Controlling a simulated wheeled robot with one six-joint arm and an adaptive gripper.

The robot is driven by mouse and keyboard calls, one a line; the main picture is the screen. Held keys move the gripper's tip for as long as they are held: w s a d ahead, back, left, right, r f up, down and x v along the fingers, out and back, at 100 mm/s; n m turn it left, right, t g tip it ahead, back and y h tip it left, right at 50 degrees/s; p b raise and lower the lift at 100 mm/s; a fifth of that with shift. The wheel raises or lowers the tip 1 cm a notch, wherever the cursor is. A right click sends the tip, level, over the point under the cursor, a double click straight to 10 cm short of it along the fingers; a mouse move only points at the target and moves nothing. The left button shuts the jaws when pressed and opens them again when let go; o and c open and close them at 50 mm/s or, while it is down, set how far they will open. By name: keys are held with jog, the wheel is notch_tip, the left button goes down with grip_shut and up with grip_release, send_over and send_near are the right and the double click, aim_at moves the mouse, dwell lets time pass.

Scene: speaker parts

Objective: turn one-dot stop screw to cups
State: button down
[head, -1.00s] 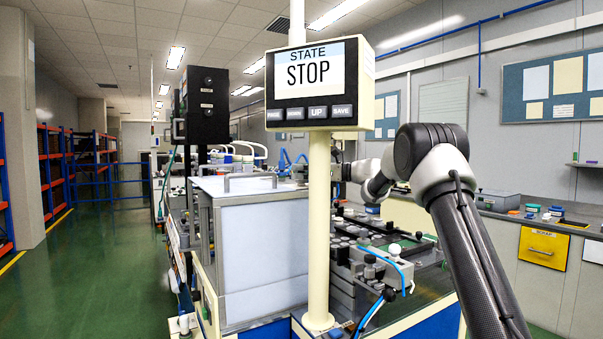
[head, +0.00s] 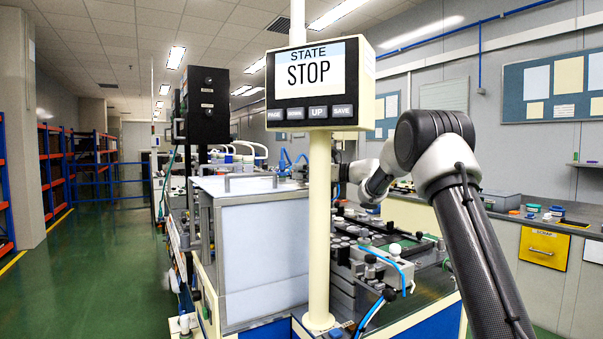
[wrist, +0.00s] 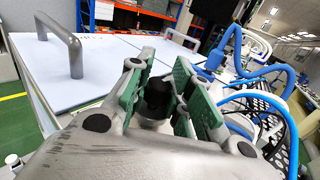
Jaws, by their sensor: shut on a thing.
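In the wrist view, my gripper (wrist: 160,84) has its green-padded fingers closed around a dark round knob (wrist: 158,97) with a grey lower part. I take this for the stop screw, but no dot mark shows on it. The cups setting cannot be made out. In the head view, my arm reaches behind the cream post, and the gripper and the screw are hidden or too small to tell there.
A screen (head: 315,77) reading "STATE STOP" stands on a cream post (head: 319,230). White panels with a grey handle (wrist: 62,42) lie beside the gripper in the wrist view. Blue hoses (wrist: 255,75) and a black perforated plate are close on its right.

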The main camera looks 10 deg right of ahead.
jog(key=m+t+h, duration=0.2)
jog(key=t+h, duration=0.1)
jog(key=shift+a+m, duration=0.1)
jog(key=shift+m, duration=0.3)
jog(key=shift+m+t+h, duration=0.8)
jog(key=shift+t+h, duration=0.2)
jog(key=c, duration=1.3)
grip_release()
jog(key=shift+o, duration=0.2)
jog(key=v, duration=1.2)
